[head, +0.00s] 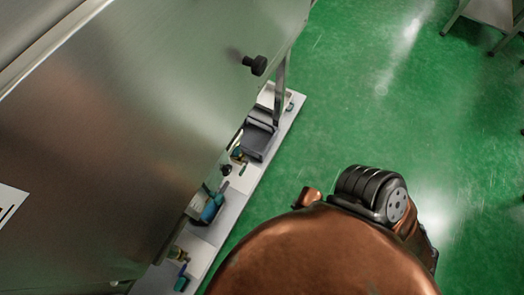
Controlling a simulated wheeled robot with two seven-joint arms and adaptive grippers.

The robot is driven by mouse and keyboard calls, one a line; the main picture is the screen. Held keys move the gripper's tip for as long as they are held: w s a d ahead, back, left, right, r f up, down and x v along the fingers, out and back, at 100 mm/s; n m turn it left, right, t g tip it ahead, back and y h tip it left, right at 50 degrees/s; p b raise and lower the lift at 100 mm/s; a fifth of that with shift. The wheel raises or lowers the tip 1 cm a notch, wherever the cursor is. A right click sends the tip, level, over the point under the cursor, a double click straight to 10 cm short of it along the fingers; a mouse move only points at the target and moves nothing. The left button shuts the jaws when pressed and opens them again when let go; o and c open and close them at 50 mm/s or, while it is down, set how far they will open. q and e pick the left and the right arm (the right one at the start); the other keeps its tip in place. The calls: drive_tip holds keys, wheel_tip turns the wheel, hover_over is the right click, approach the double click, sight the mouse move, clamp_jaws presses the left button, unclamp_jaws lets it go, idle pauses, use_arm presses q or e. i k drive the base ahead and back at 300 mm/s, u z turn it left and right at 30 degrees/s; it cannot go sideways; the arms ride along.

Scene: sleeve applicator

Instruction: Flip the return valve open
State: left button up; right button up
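No part that I can surely name as the return valve shows in the head view. A black knob (255,65) sticks out from the large brushed-metal panel (130,130) near its right edge. I cannot tell whether this knob belongs to the valve. My copper-coloured arm or body part fills the bottom middle, with a black ribbed joint at its upper right. No gripper fingers show, so neither gripper can be placed relative to the knob.
A narrow white shelf (228,215) runs beyond the panel's edge, holding a dark grey tray-like box (258,138), a blue item (212,207) and other small objects. Green floor (340,110) lies clear to the right. A table (490,12) stands at the top right.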

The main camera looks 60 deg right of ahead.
sight(227, 184)
drive_tip(key=k, duration=0.95)
drive_tip(key=z, duration=0.6)
drive_tip(key=i, duration=0.45)
drive_tip(key=u, duration=1.65)
drive_tip(key=k, duration=1.15)
drive_tip(key=z, duration=1.5)
